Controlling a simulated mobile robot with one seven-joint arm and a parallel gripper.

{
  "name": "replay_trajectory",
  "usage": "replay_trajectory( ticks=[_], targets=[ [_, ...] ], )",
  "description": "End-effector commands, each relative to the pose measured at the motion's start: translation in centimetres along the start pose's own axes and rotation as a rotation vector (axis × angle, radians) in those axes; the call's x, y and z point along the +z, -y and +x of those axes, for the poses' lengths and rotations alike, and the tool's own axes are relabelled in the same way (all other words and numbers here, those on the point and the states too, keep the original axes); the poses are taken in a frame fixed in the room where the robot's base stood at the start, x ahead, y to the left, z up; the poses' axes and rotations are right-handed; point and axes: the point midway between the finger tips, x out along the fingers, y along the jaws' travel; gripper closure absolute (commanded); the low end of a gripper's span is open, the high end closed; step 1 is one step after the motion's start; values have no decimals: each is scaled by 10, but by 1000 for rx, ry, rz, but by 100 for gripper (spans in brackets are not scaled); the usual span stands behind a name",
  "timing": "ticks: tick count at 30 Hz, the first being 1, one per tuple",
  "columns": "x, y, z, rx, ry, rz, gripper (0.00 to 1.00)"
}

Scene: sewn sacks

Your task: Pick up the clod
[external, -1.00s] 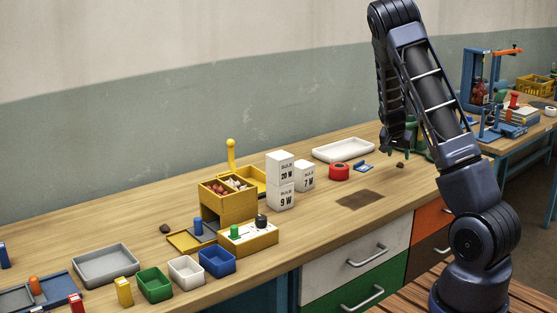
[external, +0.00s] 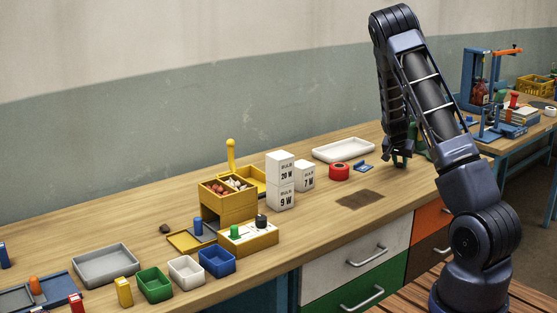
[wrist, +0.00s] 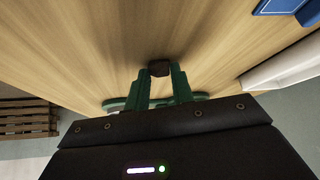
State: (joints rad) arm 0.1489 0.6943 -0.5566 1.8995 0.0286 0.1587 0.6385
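The clod (wrist: 159,69) is a small dark brown lump. In the wrist view it sits between the tips of my gripper's green fingers (wrist: 160,78), filling the narrow gap, with a finger against each side. In the external view my gripper (external: 400,161) is low over the right part of the workbench and hides the clod. The clod looks to be at or very near the bench top; I cannot tell whether it is clear of the wood. A second dark brown lump (external: 165,228) lies on the bench at the left, behind the grey tray.
White bulb boxes (external: 281,181) and a yellow box unit (external: 227,207) stand further left. Bench around the dark patch (external: 360,200) is free.

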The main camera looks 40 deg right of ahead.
Motion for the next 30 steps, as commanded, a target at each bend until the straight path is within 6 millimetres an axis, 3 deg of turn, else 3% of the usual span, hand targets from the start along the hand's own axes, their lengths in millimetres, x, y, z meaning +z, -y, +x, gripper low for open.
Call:
replay_trajectory(
  ticks=[3,17,23,30],
  targets=[
    [0,0,0,0,0,0,98],
    [-5,1,-8,-1,-1,0,98],
    [-25,1,-38,-4,-4,1,99],
    [-58,1,-91,-4,-3,2,99]
  ],
)
